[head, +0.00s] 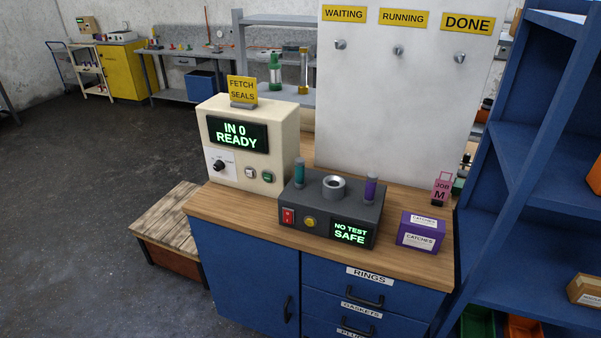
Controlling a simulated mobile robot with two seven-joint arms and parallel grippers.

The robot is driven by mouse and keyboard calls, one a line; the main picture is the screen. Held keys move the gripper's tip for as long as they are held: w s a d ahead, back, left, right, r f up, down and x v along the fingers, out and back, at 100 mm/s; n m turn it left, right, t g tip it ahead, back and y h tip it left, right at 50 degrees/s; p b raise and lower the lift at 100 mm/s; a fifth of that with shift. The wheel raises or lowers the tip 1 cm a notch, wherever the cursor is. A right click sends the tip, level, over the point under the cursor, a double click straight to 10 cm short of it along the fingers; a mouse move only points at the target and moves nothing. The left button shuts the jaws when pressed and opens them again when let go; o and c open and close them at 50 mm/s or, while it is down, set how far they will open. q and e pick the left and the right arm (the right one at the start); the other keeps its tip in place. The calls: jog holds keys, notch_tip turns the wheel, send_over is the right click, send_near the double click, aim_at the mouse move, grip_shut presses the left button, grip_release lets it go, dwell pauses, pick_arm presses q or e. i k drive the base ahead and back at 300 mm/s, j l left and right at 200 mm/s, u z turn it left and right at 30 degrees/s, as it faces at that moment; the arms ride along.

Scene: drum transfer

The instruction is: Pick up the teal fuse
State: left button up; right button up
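The teal fuse (299,171) stands upright at the left end of the top of a dark grey test box (318,229). A purple fuse (371,188) stands upright at the right end of the same box. A round metal socket (333,184) sits between them. The box has a red switch, a yellow button and a screen reading "NO TEST SAFE". Neither of my grippers shows in the head view.
The box stands on a wooden-topped blue cabinet (230,218). A cream machine (242,109) reading "IN 0 READY" stands behind left. A purple box (421,232) and a pink job tag (441,188) are right. Blue shelving (520,150) borders the right. The left floor is open.

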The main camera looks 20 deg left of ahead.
aim_at(299, 162)
jog(key=u, duration=0.35)
jog(key=i+j+u, duration=0.1)
jog(key=i+u, duration=0.2)
jog(key=u, duration=0.15)
jog(key=i+u, duration=0.3)
jog(key=u, duration=0.15)
